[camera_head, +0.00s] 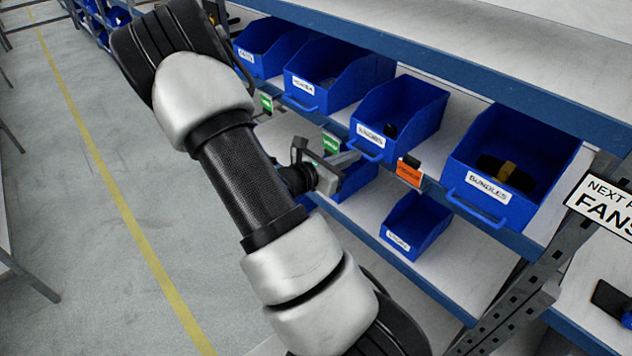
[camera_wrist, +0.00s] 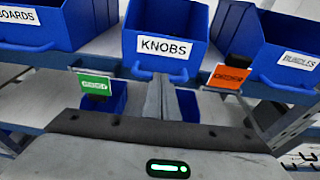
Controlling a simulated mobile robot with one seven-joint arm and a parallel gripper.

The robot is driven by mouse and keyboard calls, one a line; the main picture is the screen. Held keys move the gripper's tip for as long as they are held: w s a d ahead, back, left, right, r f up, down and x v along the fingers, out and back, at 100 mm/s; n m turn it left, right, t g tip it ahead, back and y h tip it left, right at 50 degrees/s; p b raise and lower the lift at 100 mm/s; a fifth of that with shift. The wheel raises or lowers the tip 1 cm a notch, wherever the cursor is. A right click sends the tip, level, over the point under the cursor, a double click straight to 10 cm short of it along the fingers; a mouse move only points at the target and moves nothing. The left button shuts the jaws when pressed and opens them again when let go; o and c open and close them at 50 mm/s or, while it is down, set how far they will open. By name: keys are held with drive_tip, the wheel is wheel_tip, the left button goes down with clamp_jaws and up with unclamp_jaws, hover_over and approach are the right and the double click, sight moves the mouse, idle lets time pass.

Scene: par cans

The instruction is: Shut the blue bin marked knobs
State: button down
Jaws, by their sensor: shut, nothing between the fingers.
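The blue bin marked knobs (camera_head: 412,103) stands on the middle shelf, open at the top, with a small dark object inside. Its front seems to jut out a little past the shelf edge compared with the bins beside it. In the wrist view the bin (camera_wrist: 132,50) is upper centre, with its white KNOBS label and a blue handle bar below. My gripper (camera_head: 354,158) is shut and empty in front of the bin's lower front. In the wrist view the fingertips (camera_wrist: 159,80) are together just at or below the handle; I cannot tell whether they touch.
A bin marked boards (camera_wrist: 40,30) is left and a bundles bin (camera_head: 476,205) right. Green (camera_wrist: 95,84) and orange (camera_wrist: 230,79) tags hang on the shelf edge beside the gripper. A lower shelf holds more blue bins (camera_head: 418,228). Open floor (camera_head: 60,200) lies left.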

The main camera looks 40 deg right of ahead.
sight(369, 145)
drive_tip(key=x, duration=0.3)
drive_tip(key=shift+d+r+b, duration=0.2)
drive_tip(key=shift+r+b, duration=0.05)
drive_tip(key=shift+b, duration=0.05)
drive_tip(key=shift+d+r, duration=0.15)
drive_tip(key=shift+d, duration=0.05)
drive_tip(key=shift+r, duration=0.1)
drive_tip(key=shift+w+a+r, duration=0.1)
drive_tip(key=shift+a+r, duration=0.05)
drive_tip(key=shift+a, duration=0.15)
drive_tip(key=v, duration=1.3)
drive_tip(key=shift+s+a+f+p, duration=0.2)
drive_tip(key=shift+a+p, duration=0.15)
drive_tip(key=shift+p, duration=0.1)
